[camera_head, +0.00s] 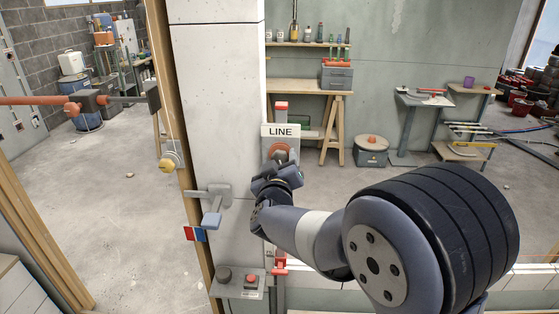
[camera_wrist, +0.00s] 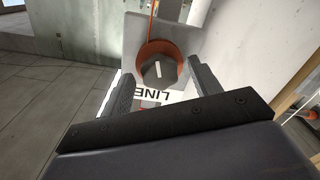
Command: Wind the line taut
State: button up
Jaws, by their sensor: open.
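The LINE sign also shows inverted in the wrist view (camera_wrist: 178,97). My gripper (camera_head: 277,174) is just below the reel in the head view. Its open fingers (camera_wrist: 162,74) stand on either side of the knob, with no clear contact visible.
Left of my gripper, a grey lever handle (camera_head: 212,212) sticks out of the post (camera_head: 217,90). A red and blue tag (camera_head: 194,234) hangs nearby. A box with a black knob and red button (camera_head: 251,281) is below. A yellow knob (camera_head: 167,165) sits left of the post.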

jog(key=s+b, duration=0.1)
jog(key=s, duration=0.8)
jog(key=w+p, duration=0.1)
jog(key=w, duration=1)
jog(key=shift+d+p, duration=0.1)
jog(key=shift+p, duration=0.3)
jog(key=shift+f+b, duration=0.2)
jog(key=shift+b, duration=0.3)
jog(key=shift+r+m, duration=0.15)
jog(key=shift+m, duration=0.25)
jog(key=shift+r, duration=0.2)
